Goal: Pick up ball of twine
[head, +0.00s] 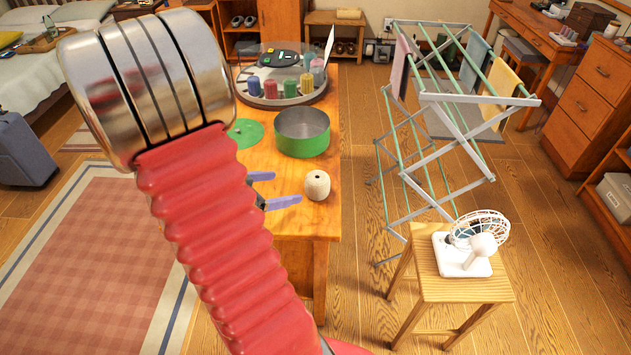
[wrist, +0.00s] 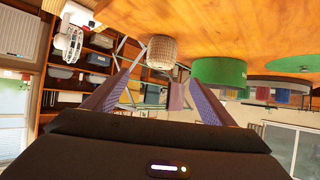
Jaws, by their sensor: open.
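The ball of twine (head: 317,185) is a small cream ball with a dark hole on top. It sits on the wooden table near its right edge. My gripper (head: 286,188) has two purple fingers, spread apart and pointing right at the ball. The ball is a short way beyond the fingertips, with nothing between the fingers. The wrist view is upside down, with the tabletop at the top. There the ball (wrist: 161,52) shows beyond and between the fingertips of my open gripper (wrist: 161,78). My red arm hides part of the table and most of the gripper body.
A green round tin (head: 302,133) stands just behind the ball, with a green lid (head: 245,132) to its left. A round tray (head: 283,101) of thread spools is farther back. Right of the table are a drying rack (head: 450,97) and a stool (head: 459,288) with a white fan.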

